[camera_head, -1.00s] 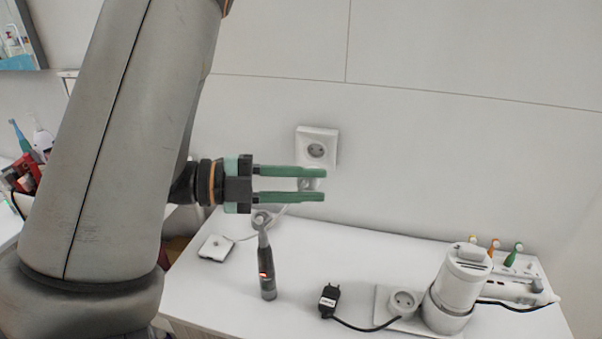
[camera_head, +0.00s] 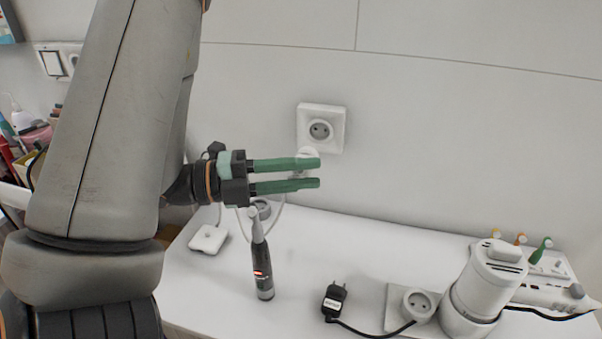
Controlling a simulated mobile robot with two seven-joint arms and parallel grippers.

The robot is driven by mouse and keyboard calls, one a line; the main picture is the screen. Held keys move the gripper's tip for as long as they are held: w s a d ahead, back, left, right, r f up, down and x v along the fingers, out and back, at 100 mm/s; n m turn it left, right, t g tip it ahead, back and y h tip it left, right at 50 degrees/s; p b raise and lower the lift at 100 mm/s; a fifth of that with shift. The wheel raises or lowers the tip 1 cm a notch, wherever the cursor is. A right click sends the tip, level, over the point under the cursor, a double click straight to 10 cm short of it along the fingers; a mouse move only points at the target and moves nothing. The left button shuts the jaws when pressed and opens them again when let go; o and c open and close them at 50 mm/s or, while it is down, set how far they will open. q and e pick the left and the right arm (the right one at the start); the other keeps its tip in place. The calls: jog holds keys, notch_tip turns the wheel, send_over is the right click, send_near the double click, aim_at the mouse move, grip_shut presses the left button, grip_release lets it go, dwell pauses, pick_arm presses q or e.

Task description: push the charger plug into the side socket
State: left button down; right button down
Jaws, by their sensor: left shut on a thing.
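My left gripper (camera_head: 290,174) reaches in from the left, in front of the wall, with its green fingers pointing right. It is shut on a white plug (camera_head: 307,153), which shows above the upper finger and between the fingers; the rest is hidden. A thin white cord hangs below it. A white wall socket (camera_head: 321,129) is just above the fingertips, apart from the plug. A black plug (camera_head: 335,297) with a black cord lies on the table. My right gripper is out of view.
A dark electric toothbrush (camera_head: 262,268) stands below my left gripper. A white square charger pad (camera_head: 209,239) lies to its left.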

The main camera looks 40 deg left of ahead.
pick_arm(q)
jog(key=shift+w, duration=0.1)
jog(key=shift+w+a+b, duration=0.1)
jog(key=shift+w+a, duration=0.25)
jog(key=shift+w, duration=0.3)
jog(key=shift+w+a+b, duration=0.1)
jog(key=shift+w+a, duration=0.3)
jog(key=shift+w, duration=0.25)
jog(key=shift+w+a+b, duration=0.1)
jog(key=shift+w+a, duration=0.25)
jog(key=shift+w, duration=0.3)
jog(key=shift+w+a, duration=0.3)
jog(key=shift+w, duration=0.25)
jog(key=shift+b, duration=0.65)
jog(key=shift+w+a+b, duration=0.25)
jog(key=shift+w+a, duration=0.2)
jog(key=shift+w, duration=0.35)
jog(key=shift+w+a+b, duration=0.2)
jog(key=shift+w+a, duration=0.2)
jog(key=shift+w, duration=0.35)
jog(key=c, duration=0.5)
grip_release()
jog(key=shift+c, duration=0.2)
